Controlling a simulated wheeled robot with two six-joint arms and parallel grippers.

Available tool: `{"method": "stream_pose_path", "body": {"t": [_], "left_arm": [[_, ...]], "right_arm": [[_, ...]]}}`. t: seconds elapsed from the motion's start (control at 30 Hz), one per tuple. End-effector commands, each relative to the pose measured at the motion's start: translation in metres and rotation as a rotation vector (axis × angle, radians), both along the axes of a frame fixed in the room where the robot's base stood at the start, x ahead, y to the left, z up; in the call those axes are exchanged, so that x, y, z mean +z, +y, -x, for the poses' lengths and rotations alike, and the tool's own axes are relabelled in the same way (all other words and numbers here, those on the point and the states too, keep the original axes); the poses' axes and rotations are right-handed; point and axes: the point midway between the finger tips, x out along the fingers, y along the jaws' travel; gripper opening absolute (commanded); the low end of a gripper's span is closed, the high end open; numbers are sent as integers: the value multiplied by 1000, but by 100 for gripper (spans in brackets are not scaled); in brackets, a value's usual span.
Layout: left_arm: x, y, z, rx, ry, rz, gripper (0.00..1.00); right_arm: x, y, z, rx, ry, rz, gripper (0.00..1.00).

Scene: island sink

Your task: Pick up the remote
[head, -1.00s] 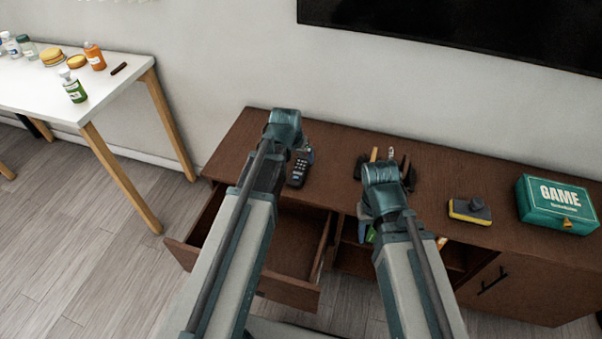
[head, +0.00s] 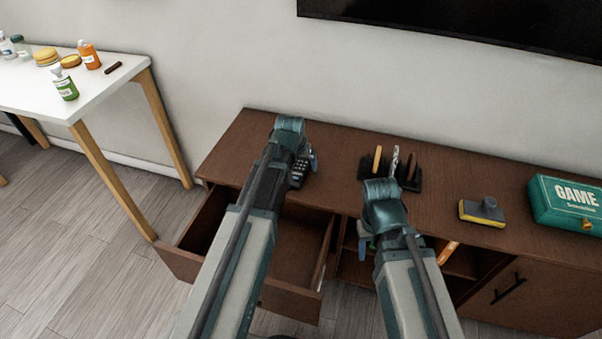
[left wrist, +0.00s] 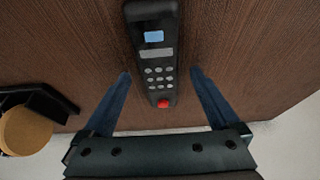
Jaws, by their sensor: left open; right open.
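The remote (left wrist: 158,65) is black with grey buttons, a light blue screen and a red button. It lies on the brown cabinet top (left wrist: 70,50) in the left wrist view. In the head view the remote (head: 298,172) shows only in part beside my left gripper (head: 306,158), whose arm hides the rest. My left gripper (left wrist: 160,100) is open, with one blue finger on each side of the remote's red-button end, apart from it in the picture. My right gripper (head: 368,245) is open near the cabinet's front edge, and its fingers are mostly hidden by its wrist.
A drawer (head: 290,250) stands open below the cabinet top. A black holder (head: 410,183) with upright items, a yellow and grey sponge-like block (head: 482,211) and a green game box (head: 565,204) stand to the right. A white table (head: 105,88) with bottles is at left.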

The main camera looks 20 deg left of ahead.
Motion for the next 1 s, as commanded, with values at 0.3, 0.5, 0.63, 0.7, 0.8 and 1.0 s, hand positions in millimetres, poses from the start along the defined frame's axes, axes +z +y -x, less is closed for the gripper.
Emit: {"method": "stream_pose_path", "body": {"t": [0.3, 0.5, 0.63, 0.7, 0.8, 1.0], "left_arm": [[0, 0, 0, 0, 0, 0, 79], [0, 0, 0, 0, 0, 0, 43], [0, 0, 0, 0, 0, 0, 19], [0, 0, 0, 0, 0, 0, 7], [0, 0, 0, 0, 0, 0, 0], [0, 0, 0, 0, 0, 0, 0]], "right_arm": [[0, 0, 0, 0, 0, 0, 50], [0, 0, 0, 0, 0, 0, 50], [0, 0, 0, 0, 0, 0, 50], [0, 0, 0, 0, 0, 0, 50], [0, 0, 0, 0, 0, 0, 50], [0, 0, 0, 0, 0, 0, 50]]}}
